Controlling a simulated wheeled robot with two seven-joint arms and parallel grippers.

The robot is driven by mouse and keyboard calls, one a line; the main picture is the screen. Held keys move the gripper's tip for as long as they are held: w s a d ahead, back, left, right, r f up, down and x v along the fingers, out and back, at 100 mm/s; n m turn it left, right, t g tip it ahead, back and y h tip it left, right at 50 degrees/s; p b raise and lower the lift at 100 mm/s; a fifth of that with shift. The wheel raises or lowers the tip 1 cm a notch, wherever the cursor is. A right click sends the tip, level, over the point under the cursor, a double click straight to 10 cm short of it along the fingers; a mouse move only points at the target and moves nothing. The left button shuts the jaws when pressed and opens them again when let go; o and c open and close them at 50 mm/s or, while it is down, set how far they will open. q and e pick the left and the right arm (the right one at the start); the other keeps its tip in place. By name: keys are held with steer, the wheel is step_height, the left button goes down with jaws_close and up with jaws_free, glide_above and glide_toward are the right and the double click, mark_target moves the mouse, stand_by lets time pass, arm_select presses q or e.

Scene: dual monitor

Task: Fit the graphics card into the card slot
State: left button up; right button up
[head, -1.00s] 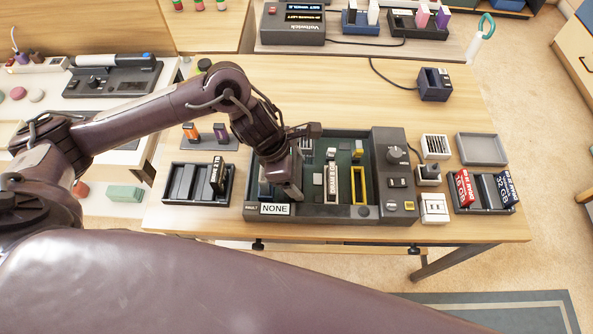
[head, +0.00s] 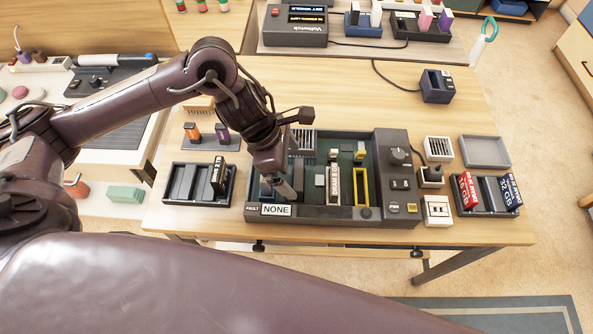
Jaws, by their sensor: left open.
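An upright card (head: 334,182) with a pale labelled edge, its lettering too small to read surely, stands in the dark test board (head: 312,213). It looks like the graphics card, but I cannot tell if it is fully seated. A yellow-framed slot (head: 363,186) lies to its right and looks empty. My left gripper (head: 277,188) is open over the left part of the board, left of the card and apart from it. The arm hides part of the board's left side. My right gripper is not in view.
A display (head: 276,210) on the board's front reads NONE. A black rack (head: 178,199) with one labelled module stands at left. Another rack (head: 487,210) with red and blue modules stands at right, below a grey tray (head: 484,151). Small white-topped blocks stand between.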

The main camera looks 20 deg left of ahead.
arm_select(q)
steer(key=shift+v, duration=1.45)
steer(key=shift+w+a, duration=0.1)
steer(key=shift+w, duration=0.05)
